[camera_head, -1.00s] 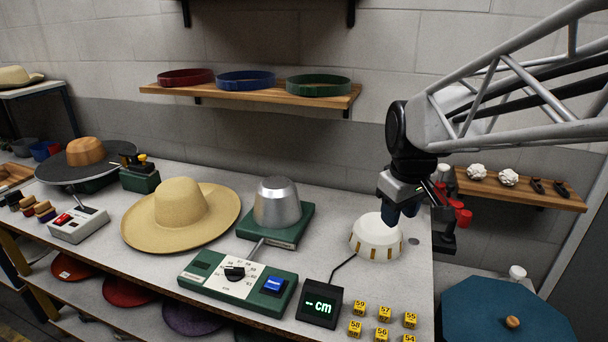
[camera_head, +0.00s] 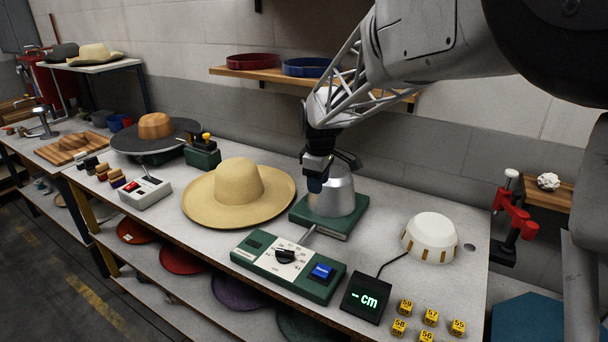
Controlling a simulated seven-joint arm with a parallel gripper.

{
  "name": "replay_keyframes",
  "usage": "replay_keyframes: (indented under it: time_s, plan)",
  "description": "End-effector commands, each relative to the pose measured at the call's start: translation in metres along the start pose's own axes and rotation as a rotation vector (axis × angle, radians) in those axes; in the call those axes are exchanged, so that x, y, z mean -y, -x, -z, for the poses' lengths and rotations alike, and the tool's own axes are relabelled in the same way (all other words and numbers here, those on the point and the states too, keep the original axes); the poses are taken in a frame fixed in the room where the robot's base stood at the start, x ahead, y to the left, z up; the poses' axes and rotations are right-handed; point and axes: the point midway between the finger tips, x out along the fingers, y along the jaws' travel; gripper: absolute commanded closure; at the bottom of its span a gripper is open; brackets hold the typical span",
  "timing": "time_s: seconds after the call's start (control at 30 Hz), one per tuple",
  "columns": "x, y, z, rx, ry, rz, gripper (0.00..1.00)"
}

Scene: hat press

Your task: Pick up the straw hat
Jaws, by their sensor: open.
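The straw hat (camera_head: 238,192) is tan with a wide brim and a rounded crown. It lies brim down on the grey bench, left of a silver metal block on a green base. My gripper (camera_head: 316,184) is open and empty. It appears in front of the left side of the metal block, to the right of the hat's crown and apart from the hat. One finger is largely hidden in this view.
The silver block (camera_head: 338,196) stands right of the hat. A green control box (camera_head: 288,266) and a display (camera_head: 366,299) lie in front. A white dome (camera_head: 430,238) stands at the right. A black round plate (camera_head: 184,134) is behind left. A wooden shelf (camera_head: 232,72) hangs above.

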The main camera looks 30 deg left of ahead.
Motion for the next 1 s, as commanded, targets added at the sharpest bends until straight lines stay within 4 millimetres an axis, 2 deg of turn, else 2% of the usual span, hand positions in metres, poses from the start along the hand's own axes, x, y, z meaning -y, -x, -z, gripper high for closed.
replay_keyframes:
  time_s: [0.03, 0.23, 0.4, 0.6, 0.7, 0.8, 1.0]
  plan:
    - [0.000, -0.010, 0.022, 0.002, 0.046, 0.006, 0.58]
    - [0.002, -0.046, 0.099, 0.008, 0.220, 0.024, 0.58]
    - [0.012, -0.079, 0.164, 0.011, 0.368, 0.038, 0.58]
    - [0.028, -0.112, 0.226, 0.014, 0.510, 0.051, 0.58]
    - [0.035, -0.123, 0.244, 0.015, 0.554, 0.055, 0.58]
    - [0.038, -0.128, 0.254, 0.015, 0.578, 0.057, 0.58]
    - [0.039, -0.130, 0.258, 0.015, 0.588, 0.058, 0.58]
